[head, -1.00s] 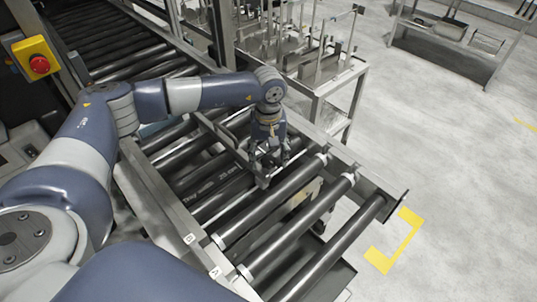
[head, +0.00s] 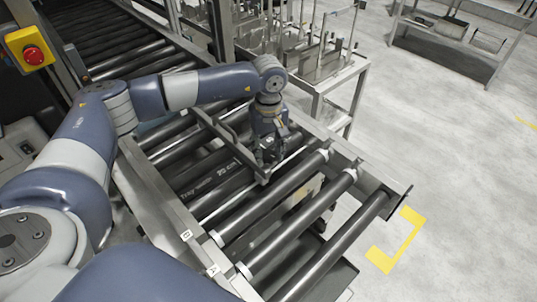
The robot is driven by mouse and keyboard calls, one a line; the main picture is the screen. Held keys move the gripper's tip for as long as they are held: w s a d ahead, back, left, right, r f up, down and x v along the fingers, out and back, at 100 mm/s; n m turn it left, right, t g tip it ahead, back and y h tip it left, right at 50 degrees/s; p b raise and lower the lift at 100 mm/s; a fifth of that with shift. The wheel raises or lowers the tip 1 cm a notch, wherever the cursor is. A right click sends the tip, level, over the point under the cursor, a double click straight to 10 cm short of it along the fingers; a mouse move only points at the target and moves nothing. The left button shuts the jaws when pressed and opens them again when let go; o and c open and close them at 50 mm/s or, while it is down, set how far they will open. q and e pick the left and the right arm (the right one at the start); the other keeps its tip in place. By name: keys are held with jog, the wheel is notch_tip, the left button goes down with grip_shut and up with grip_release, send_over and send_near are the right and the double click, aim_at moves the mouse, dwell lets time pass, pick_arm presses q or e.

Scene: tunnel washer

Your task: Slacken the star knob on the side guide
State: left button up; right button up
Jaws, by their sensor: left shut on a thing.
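The side guide (head: 222,131) is a grey metal bar lying across the roller conveyor, running from upper left down to the middle of the head view. My left gripper (head: 268,163) points down at the near end of this guide. Its fingers are close together, shut on the star knob there. The knob itself is hidden by the fingers, so its shape and how far it is turned cannot be seen. My right gripper is not in view.
Dark rollers (head: 290,193) lie between two metal side rails, with small tags A and B on the near rail. A metal trolley (head: 345,80) with upright rods stands behind the conveyor. A red stop button (head: 34,57) is at upper left.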

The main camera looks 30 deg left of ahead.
pick_arm(q)
jog(key=n+b, duration=0.2)
jog(key=shift+f+n, duration=0.25)
jog(key=shift+n, duration=0.15)
jog(key=n+b, duration=0.3)
jog(key=shift+n, duration=0.3)
jog(key=n+b, duration=0.2)
jog(key=n, duration=0.1)
jog(key=shift+r+n, duration=0.1)
jog(key=shift+n, duration=0.2)
jog(key=shift+r+n+b, duration=0.1)
jog(key=shift+n+b, duration=0.75)
jog(key=shift+n, duration=0.75)
jog(key=o, duration=1.1)
jog(key=shift+c, duration=0.2)
